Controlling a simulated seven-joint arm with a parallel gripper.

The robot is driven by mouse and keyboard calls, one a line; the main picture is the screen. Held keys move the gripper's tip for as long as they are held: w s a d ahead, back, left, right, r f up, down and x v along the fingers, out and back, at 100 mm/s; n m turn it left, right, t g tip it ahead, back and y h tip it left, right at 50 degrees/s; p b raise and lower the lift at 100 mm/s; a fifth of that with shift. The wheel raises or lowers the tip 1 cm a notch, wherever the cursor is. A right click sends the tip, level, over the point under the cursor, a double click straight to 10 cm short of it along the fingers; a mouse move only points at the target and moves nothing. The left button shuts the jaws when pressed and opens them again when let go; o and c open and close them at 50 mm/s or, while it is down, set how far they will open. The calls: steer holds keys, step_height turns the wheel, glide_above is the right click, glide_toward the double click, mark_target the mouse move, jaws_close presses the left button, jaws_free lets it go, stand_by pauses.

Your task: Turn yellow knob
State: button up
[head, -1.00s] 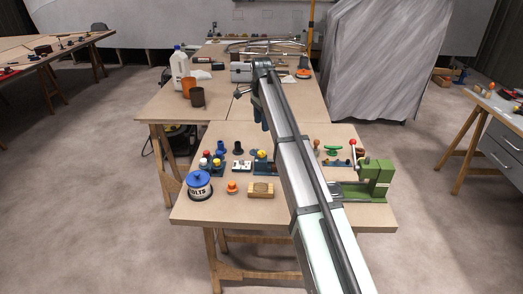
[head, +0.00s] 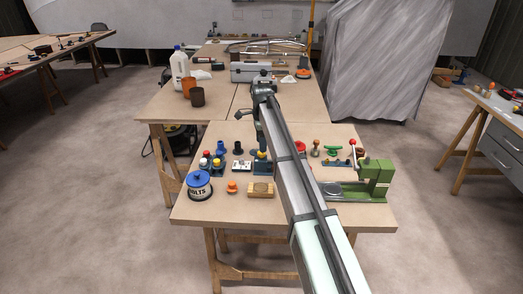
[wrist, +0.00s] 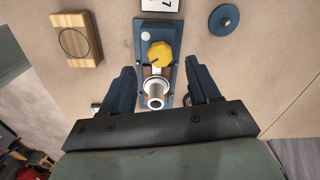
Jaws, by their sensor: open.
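The yellow knob (wrist: 160,52) sits on a blue plate (wrist: 142,28) in the wrist view, with a metal cylinder (wrist: 154,94) on the same plate nearer my palm. My gripper (wrist: 160,66) is open. Its two dark blue fingers stand apart on either side of the plate, and nothing is held between them. The yellow knob lies just beyond the line of the fingertips, roughly centred between them. In the head view the yellow knob (head: 262,154) shows beside my arm, which hides part of the plate.
A wooden block (wrist: 76,40) and a blue disc (wrist: 224,20) flank the plate. On the bench are a blue-lidded VOLTS pot (head: 199,187), an orange knob (head: 232,187) and a green machine (head: 376,175). The front bench edge is clear.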

mark_target(261, 155)
steer(key=shift+f, duration=2.1)
steer(key=shift+c, duration=0.2)
steer(key=c, duration=1)
steer(key=shift+n, duration=0.3)
steer(key=n, duration=0.4)
steer(key=shift+n, duration=0.3)
steer(key=n, duration=0.5)
steer(key=shift+n, duration=0.3)
